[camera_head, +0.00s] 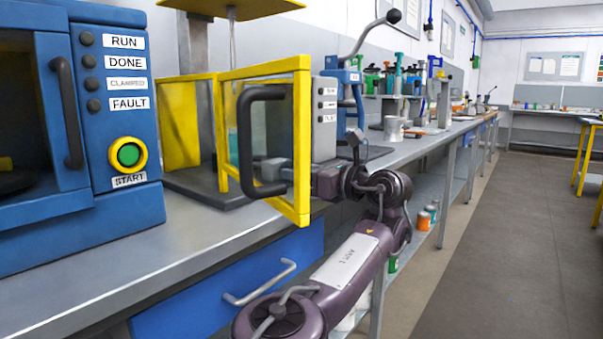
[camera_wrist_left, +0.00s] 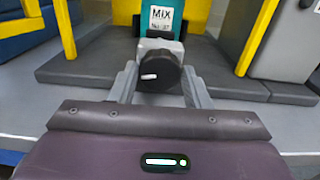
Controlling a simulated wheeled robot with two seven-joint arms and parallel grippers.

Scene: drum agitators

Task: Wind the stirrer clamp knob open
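The stirrer clamp knob (camera_wrist_left: 160,72) is black with a white mark and sits on a light grey block in the left wrist view. My left gripper (camera_wrist_left: 160,82) has one finger on each side of the knob, with narrow gaps showing, so it looks open around it. Behind the knob stands a teal container with a "MIX" label (camera_wrist_left: 162,18). In the head view my left gripper (camera_head: 272,172) reaches in past the yellow-framed door, partly hidden by the frame and its black handle. The knob cannot be made out there. My right gripper is not in view.
The yellow door frame (camera_head: 303,130) with its black handle (camera_head: 244,140) stands close to my left wrist. A blue machine (camera_head: 95,225) with a green START button is on the left. A blue drawer (camera_head: 200,297) is below the bench. The aisle floor at right is clear.

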